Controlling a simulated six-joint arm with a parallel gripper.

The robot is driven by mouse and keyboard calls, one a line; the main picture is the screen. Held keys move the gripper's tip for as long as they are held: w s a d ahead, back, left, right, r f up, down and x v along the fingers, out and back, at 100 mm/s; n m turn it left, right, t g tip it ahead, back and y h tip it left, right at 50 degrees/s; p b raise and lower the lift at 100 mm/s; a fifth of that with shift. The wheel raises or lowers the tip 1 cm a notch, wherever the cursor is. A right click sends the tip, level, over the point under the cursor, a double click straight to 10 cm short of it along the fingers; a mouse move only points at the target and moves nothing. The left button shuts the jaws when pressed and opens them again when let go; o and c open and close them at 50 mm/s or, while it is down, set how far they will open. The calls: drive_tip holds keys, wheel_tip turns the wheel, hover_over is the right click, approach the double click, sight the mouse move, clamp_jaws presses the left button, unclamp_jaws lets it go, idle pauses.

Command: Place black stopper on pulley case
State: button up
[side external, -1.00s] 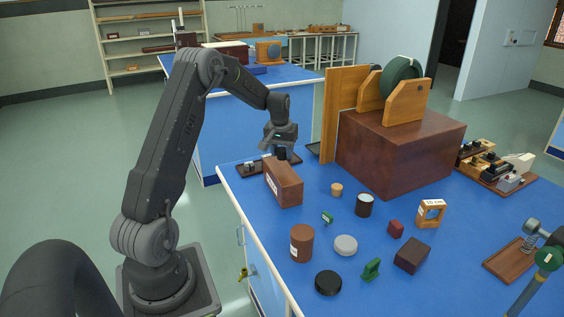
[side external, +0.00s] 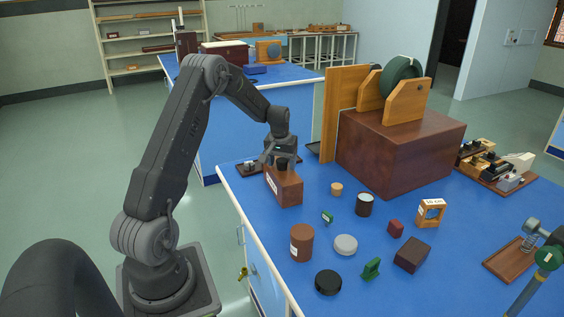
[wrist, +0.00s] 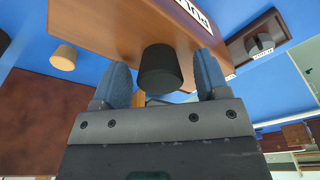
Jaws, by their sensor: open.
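The pulley case (side external: 287,187) is a brown wooden box with a white label, near the far left part of the blue bench. It also fills the top of the wrist view (wrist: 110,25), where part of its label shows. The black stopper (wrist: 160,68) is a short dark cylinder. In the wrist view it lies between my fingertips, seen against the case's brown face, and it appears to rest on the case. My gripper (side external: 280,158) is just above the case with its fingers spread, a gap showing on both sides of the stopper. The exact contact under the stopper is hidden.
A cork (side external: 337,189), a dark cup (side external: 364,204), a brown jar (side external: 302,243), a black disc (side external: 328,283) and several small blocks stand nearer the front. A large reddish-brown box (side external: 400,155) stands right of the case. A dark tray (side external: 247,169) lies behind the case.

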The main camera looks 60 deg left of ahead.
sight(280, 163)
wheel_tip(280, 163, up, 12)
drive_tip(key=s+d, duration=0.1)
drive_tip(key=s+d+r+m+t, duration=0.1)
drive_tip(key=d+r, duration=0.2)
drive_tip(key=d, duration=0.3)
drive_tip(key=d+r+m, duration=0.1)
drive_tip(key=d+r, duration=0.3)
drive_tip(key=d, duration=0.2)
drive_tip(key=s+d+r+m+t, duration=0.1)
drive_tip(key=s+d+r+m, duration=0.1)
drive_tip(key=s+d, duration=0.45)
drive_tip(key=s+d+r+m+t, duration=0.15)
drive_tip(key=s+d, duration=0.25)
drive_tip(key=d, duration=0.6)
drive_tip(key=s+d+f+m+h, duration=0.1)
drive_tip(key=s+d+f+m, duration=0.1)
drive_tip(key=s+d, duration=0.5)
drive_tip(key=shift+s+f+m+t, duration=0.15)
drive_tip(key=shift+s+m+t, duration=0.3)
drive_tip(key=shift+s+m, duration=0.5)
